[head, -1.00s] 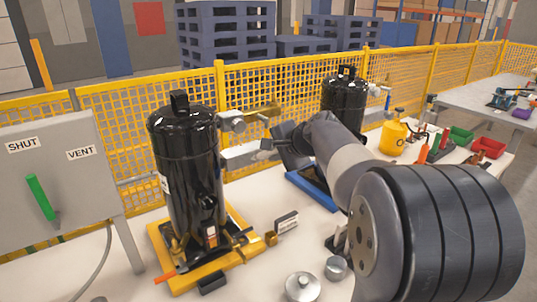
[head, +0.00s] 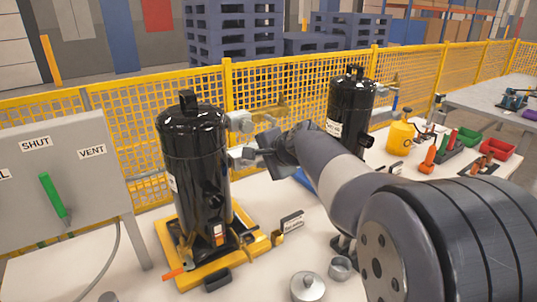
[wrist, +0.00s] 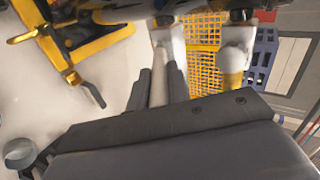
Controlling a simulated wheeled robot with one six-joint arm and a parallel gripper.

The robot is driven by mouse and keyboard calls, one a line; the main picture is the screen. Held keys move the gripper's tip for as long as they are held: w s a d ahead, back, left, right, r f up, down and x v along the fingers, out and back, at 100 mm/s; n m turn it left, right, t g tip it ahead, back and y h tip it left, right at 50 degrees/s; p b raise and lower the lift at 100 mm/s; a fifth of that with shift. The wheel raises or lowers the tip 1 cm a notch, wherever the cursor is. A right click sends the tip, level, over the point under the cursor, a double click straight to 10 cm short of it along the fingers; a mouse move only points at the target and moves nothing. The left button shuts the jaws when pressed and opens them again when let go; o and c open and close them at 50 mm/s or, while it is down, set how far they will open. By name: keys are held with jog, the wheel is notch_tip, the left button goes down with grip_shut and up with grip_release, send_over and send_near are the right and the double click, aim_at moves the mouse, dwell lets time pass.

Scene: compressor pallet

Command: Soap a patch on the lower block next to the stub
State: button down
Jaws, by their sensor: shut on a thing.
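The near black compressor (head: 193,150) stands upright on a yellow pallet (head: 190,282). A pale upper block (head: 240,122) juts from its right side, and a pale lower block (head: 237,154) sits below it. My gripper (head: 252,156) is beside the lower block; I cannot tell whether they touch. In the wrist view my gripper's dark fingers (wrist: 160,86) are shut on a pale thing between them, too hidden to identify. A pale fitting (wrist: 172,45) lies just beyond them, and another with a brass-coloured end (wrist: 235,62) stands to the right. The stub and any soap are not clear.
A second black compressor (head: 350,110) stands behind my arm. A grey panel (head: 65,190) with a green lever is at left. A yellow mesh fence (head: 290,85) runs behind. A lidded pot (head: 307,287) and a small cup (head: 340,268) sit on the table in front.

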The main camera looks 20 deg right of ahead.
jog(key=shift+s+a, duration=0.2)
jog(key=shift+a, duration=0.25)
jog(key=s+d+b, duration=0.2)
jog(key=s, duration=0.3)
jog(key=shift+s, duration=0.45)
jog(key=s, duration=0.1)
jog(key=s+d, duration=0.1)
jog(key=shift+s+b, duration=0.3)
jog(key=shift+b, duration=0.1)
jog(key=shift+w+a, duration=0.1)
dwell(0.6)
